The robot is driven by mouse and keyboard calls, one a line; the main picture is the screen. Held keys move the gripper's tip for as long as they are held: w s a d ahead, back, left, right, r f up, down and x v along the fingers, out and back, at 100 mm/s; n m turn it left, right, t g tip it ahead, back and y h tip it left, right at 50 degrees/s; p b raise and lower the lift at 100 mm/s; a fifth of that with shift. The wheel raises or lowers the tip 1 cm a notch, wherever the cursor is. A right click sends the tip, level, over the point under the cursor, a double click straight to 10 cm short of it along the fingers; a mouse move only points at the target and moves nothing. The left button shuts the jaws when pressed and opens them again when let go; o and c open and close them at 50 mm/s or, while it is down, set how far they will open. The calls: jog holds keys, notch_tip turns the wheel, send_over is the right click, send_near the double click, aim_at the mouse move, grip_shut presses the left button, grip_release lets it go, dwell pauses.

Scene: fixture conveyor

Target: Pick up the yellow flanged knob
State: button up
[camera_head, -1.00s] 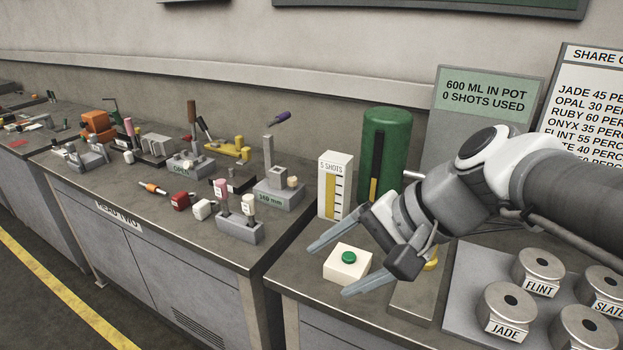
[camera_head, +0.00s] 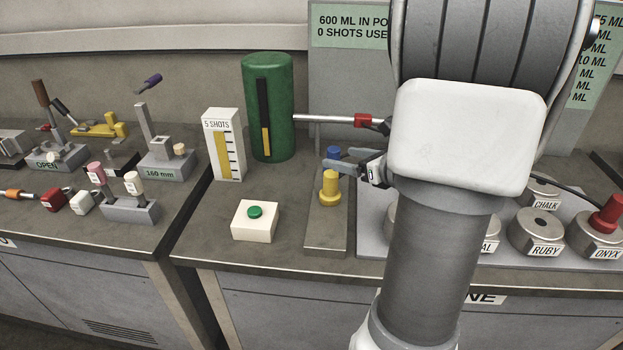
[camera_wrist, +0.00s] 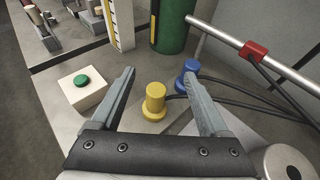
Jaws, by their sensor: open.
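The yellow flanged knob (camera_head: 329,187) stands upright on a grey plate (camera_head: 327,235) on the bench, its wider flange at the bottom. In the wrist view the yellow knob (camera_wrist: 155,101) shows between my two open fingers, apart from both. My gripper (camera_wrist: 162,75) is open and empty. In the head view my gripper (camera_head: 350,168) is at the knob's upper right, partly hidden by my arm. A blue knob (camera_head: 332,154) stands behind the yellow one. In the wrist view the blue knob (camera_wrist: 187,75) is close by my right finger.
A white box with a green button (camera_head: 255,212) stands left of the plate. A green cylinder (camera_head: 267,110) and a metal rod with a red clamp (camera_head: 362,120) are behind. Labelled round weights (camera_head: 537,232) stand to the right. Dark cables (camera_wrist: 235,92) run right of the knobs.

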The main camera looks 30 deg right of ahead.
aim_at(336, 183)
notch_tip(336, 183, down, 7)
jog(key=shift+a+b, duration=0.1)
jog(key=shift+b, duration=0.9)
jog(key=x, duration=0.7)
jog(key=shift+w+b, duration=0.3)
jog(key=shift+b, duration=0.05)
grip_shut()
jog(key=shift+r, duration=0.1)
